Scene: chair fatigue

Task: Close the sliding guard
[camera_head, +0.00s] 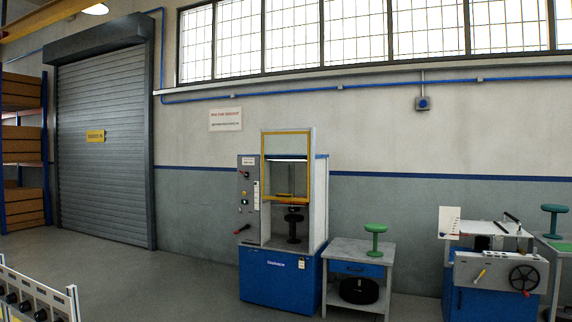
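The sliding guard (264,168) is a yellow-framed panel on the front of the blue and grey test machine (280,283). It stands raised, its top edge above the machine's housing and its lower edge about halfway down the chamber opening. The lower part of the chamber is uncovered. A dark stool (293,226) stands inside the chamber behind the opening. Neither of my grippers is in view.
A side table (345,250) with a green stool (375,238) stands right of the machine. Another machine with a handwheel (524,278) is further right. A grey rack with black round parts (38,297) is at the lower left. The floor (160,285) left of the machine is clear.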

